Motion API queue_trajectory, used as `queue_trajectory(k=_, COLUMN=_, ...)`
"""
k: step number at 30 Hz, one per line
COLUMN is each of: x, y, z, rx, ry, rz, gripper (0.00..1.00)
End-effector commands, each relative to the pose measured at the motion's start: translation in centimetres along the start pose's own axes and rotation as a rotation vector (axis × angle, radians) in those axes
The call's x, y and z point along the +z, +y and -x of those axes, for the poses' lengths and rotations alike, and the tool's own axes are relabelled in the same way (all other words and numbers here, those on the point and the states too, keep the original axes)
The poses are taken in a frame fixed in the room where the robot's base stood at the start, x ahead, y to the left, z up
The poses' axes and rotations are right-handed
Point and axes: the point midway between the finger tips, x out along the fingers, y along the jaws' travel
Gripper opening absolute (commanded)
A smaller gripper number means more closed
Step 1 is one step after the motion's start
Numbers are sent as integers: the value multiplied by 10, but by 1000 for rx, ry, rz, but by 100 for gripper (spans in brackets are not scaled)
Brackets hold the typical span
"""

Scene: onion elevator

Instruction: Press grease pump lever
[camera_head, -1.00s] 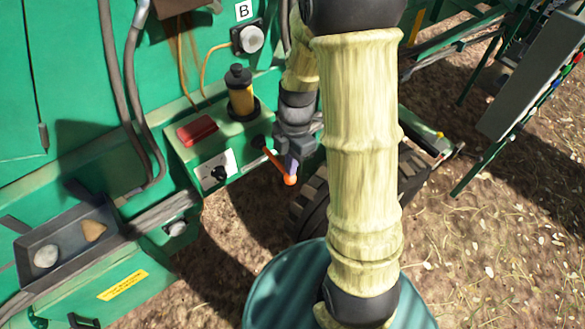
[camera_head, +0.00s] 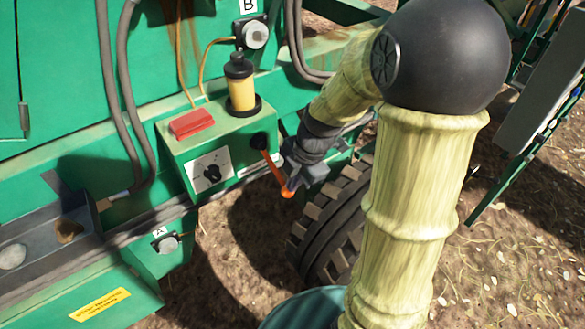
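The grease pump lever (camera_head: 272,170) is an orange-red rod. It slopes down and right from a black pivot on the side of a green box (camera_head: 225,140) to a rounded orange tip. The yellow grease reservoir (camera_head: 241,94) with a black cap stands on the box. My gripper (camera_head: 300,184) is at the lever's lower end, just right of the rod. One dark finger overlaps the area by the tip; I cannot tell whether it touches. The finger gap is too small and partly hidden to judge.
A red block (camera_head: 193,124) and a black knob (camera_head: 212,173) are on the box. A black tyre (camera_head: 335,225) lies below my gripper. Grey hoses (camera_head: 122,90) run at the left. A grey tray (camera_head: 40,240) holds stones. A teal drum (camera_head: 305,308) is at the bottom.

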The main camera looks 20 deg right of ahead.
Motion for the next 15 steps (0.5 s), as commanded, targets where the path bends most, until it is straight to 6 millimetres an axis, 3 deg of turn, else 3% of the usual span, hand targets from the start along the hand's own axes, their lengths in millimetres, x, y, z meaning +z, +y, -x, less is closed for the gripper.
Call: queue_trajectory(k=15, x=1, y=-4, z=-12, rx=-12, ry=6, rz=-3, gripper=0)
